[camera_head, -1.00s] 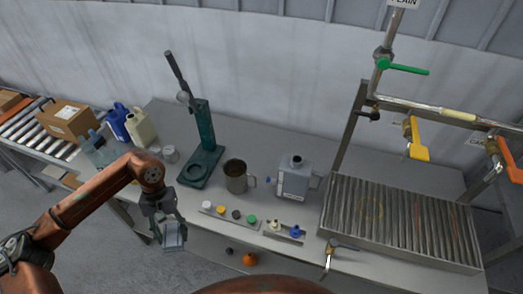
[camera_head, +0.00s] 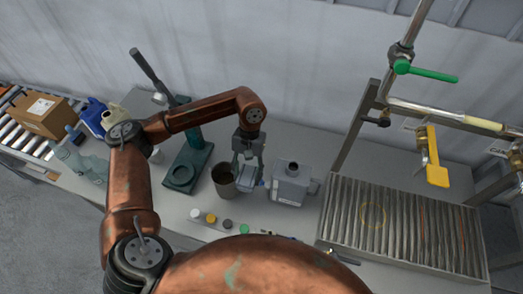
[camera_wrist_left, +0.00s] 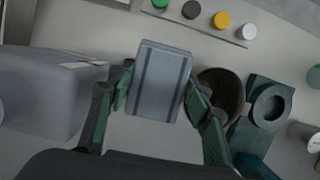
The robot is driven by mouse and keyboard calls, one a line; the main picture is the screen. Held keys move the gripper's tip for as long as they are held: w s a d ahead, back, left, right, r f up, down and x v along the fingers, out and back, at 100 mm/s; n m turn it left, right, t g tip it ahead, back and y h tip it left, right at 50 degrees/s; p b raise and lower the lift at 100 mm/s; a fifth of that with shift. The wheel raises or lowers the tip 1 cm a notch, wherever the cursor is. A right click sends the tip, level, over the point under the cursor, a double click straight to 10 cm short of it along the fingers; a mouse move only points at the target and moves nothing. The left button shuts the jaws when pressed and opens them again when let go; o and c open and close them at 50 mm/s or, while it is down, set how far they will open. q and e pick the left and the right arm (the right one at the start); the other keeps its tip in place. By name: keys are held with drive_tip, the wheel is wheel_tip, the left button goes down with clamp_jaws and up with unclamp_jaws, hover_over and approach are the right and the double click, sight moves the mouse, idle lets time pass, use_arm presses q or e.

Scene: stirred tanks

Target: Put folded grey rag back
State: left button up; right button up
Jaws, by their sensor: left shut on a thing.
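The folded grey rag (camera_wrist_left: 162,80) is a flat blue-grey block with darker stripes in the left wrist view. My left gripper (camera_head: 248,172) is shut on it, with a green-sided finger on each side. In the head view the gripper points down between the metal mug (camera_head: 224,182) and the grey jug (camera_head: 291,182); the rag is small and mostly hidden by the fingers there. I cannot tell its height above the bench. My right gripper is not in view.
The grey bench (camera_head: 180,222) carries a green stand (camera_head: 186,170) left of the mug and a strip of coloured caps (camera_head: 211,218) in front. A ribbed drain tray (camera_head: 400,225) and pipes with a yellow valve handle (camera_head: 436,175) are at right. Bottles and a box (camera_head: 40,115) are at left.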

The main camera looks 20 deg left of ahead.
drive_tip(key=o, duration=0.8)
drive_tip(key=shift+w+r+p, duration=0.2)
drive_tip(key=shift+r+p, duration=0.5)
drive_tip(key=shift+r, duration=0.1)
use_arm(q)
drive_tip(key=w+a+r+n+t+h+p, duration=0.1)
drive_tip(key=w+a+n+t, duration=0.2)
drive_tip(key=w+n, duration=0.75)
drive_tip(key=w+a+r+n+t+h, duration=0.1)
drive_tip(key=w+a+n+t, duration=0.3)
drive_tip(key=n, duration=1.2)
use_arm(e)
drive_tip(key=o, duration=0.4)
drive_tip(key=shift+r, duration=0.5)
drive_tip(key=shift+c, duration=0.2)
use_arm(q)
drive_tip(key=w+f+n, duration=0.1)
drive_tip(key=f, duration=0.3)
drive_tip(key=w+f+n, duration=0.1)
drive_tip(key=f+n, duration=0.1)
drive_tip(key=f, duration=0.2)
drive_tip(key=w+a+f+n+y, duration=0.1)
drive_tip(key=f, duration=0.3)
drive_tip(key=shift+w+a+f+n+b, duration=0.1)
drive_tip(key=shift+n+b, duration=0.2)
drive_tip(key=shift+n, duration=0.05)
drive_tip(key=shift+f, duration=2.15)
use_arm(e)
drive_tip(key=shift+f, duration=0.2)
